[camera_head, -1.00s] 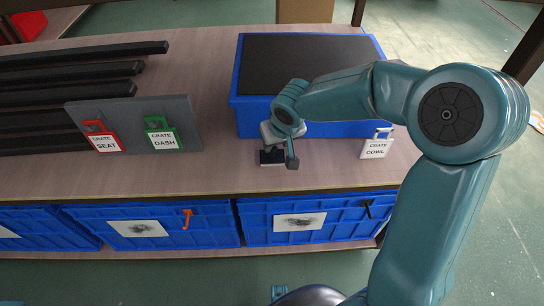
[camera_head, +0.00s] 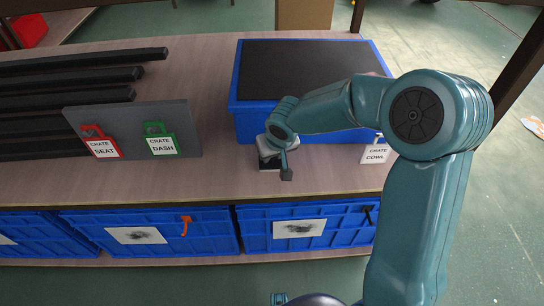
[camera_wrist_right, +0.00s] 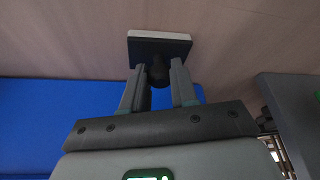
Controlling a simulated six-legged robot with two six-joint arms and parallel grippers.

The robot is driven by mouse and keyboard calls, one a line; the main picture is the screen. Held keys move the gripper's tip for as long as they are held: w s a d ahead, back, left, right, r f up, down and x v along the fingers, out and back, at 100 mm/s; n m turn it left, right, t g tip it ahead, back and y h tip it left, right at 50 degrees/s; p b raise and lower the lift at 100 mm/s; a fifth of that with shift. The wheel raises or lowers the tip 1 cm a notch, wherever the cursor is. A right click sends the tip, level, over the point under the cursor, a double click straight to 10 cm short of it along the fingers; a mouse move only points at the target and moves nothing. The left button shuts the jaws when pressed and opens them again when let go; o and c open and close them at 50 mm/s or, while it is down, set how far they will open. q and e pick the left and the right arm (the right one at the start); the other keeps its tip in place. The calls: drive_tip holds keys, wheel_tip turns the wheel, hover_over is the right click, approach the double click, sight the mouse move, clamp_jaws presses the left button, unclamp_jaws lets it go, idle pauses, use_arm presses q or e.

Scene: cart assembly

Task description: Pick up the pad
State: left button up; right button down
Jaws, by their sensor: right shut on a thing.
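The pad is a small dark block with a pale edge and a dark knob, and it shows in the right wrist view (camera_wrist_right: 160,48). In the head view the pad (camera_head: 268,165) is mostly hidden by my right gripper, in front of the large blue crate. My right gripper (camera_wrist_right: 160,75) has its two fingers on either side of the knob and is shut on it. In the head view my right gripper (camera_head: 274,160) is low over the bench top. I cannot tell whether the pad touches the bench. My left gripper is not in view.
A blue crate (camera_head: 243,127) with a dark top stands behind my gripper. The "Crate Cowl" tag (camera_head: 375,154) is to its right. A grey board (camera_head: 190,120) with red and green tags and several black bars (camera_head: 80,75) lie left. More blue crates (camera_head: 210,235) sit below.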

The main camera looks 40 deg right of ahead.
wheel_tip(320, 180, up, 7)
drive_tip(key=shift+s+a+r+p, duration=0.1)
drive_tip(key=shift+p, duration=0.85)
drive_tip(key=s+a+b, duration=0.1)
drive_tip(key=s+a, duration=0.4)
drive_tip(key=s, duration=0.3)
drive_tip(key=s+a+b, duration=0.1)
drive_tip(key=s+a, duration=0.4)
drive_tip(key=s, duration=0.4)
drive_tip(key=shift+a+b, duration=0.15)
drive_tip(key=shift+b, duration=0.25)
drive_tip(key=shift+w, duration=0.1)
